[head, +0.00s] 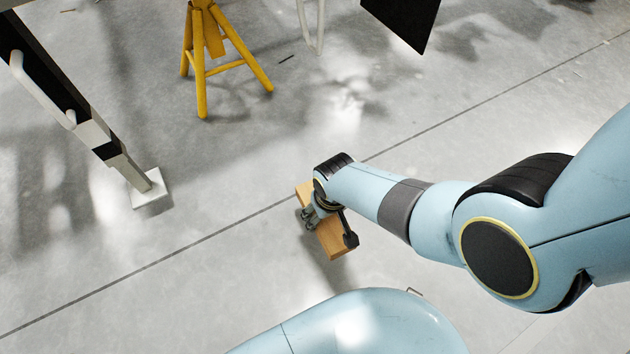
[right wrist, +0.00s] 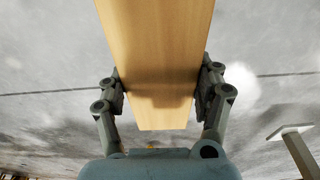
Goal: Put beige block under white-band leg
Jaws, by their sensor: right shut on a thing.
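My right gripper (head: 328,222) is shut on a beige wooden block (head: 337,242), held over the floor near the middle of the head view. In the right wrist view, the two fingers of the gripper (right wrist: 163,82) press the sides of the block (right wrist: 158,40). A leg (head: 118,160) with a white and a black band comes down at the left of the head view. It ends in a pale square foot plate (head: 152,189). The block is to the right of this foot and apart from it. A foot plate (right wrist: 291,132) also shows at the right wrist view's right edge. My left gripper is out of view.
A yellow stand (head: 213,60) is on the floor at the top. A dark panel (head: 405,20) hangs at the top right, near a thin white bent bar (head: 311,28). The grey floor (head: 225,165) between the block and the foot is clear, crossed by a thin dark joint line.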

